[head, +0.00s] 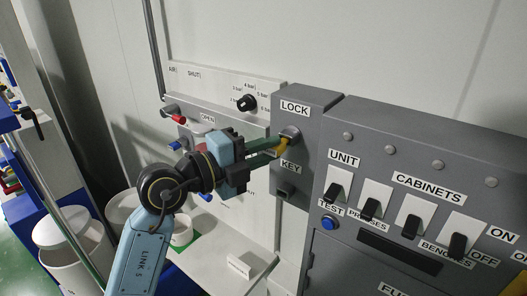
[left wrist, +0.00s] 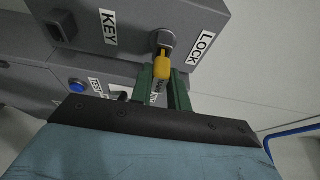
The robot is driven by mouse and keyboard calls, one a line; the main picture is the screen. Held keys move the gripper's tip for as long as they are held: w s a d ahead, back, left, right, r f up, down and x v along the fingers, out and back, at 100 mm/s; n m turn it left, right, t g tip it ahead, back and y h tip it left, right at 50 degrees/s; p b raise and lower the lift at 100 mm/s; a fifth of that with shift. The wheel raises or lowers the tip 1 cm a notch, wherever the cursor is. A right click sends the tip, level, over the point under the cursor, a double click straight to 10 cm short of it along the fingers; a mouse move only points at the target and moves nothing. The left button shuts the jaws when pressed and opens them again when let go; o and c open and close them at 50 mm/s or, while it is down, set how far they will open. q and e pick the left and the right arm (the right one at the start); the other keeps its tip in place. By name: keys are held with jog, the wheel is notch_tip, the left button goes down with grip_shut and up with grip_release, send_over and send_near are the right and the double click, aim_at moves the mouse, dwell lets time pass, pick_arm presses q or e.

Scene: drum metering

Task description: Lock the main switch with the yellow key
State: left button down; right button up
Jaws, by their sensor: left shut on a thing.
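My left gripper (head: 268,157) reaches in from the left and is shut on the yellow key (head: 284,145). The key's yellow head also shows in the left wrist view (left wrist: 162,65), between the green fingers (left wrist: 163,88). The key is at the round metal lock cylinder (head: 291,133) under the LOCK label; its tip is hidden, and how deep it sits I cannot tell. The lock cylinder shows behind the key in the left wrist view (left wrist: 165,40). The main switch itself I cannot single out with certainty. My right gripper is in neither view.
Below the lock is a holder (head: 285,190) under the KEY label. To the right is a grey panel (head: 400,200) with several black toggle switches and a blue button (head: 329,222). Left are a pressure knob (head: 246,102), a red-tipped valve (head: 178,118) and white bins (head: 62,236).

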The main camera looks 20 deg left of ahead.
pick_arm(q)
jog(key=shift+w+d, duration=0.3)
jog(key=shift+w, duration=0.5)
jog(key=shift+r, duration=0.1)
jog(key=c, duration=1.7)
grip_release()
jog(key=shift+c, duration=0.2)
jog(key=o, duration=0.5)
jog(key=shift+w, duration=0.15)
jog(key=shift+b+v, duration=1.55)
jog(key=shift+v, duration=5.2)
jog(key=shift+d, duration=0.1)
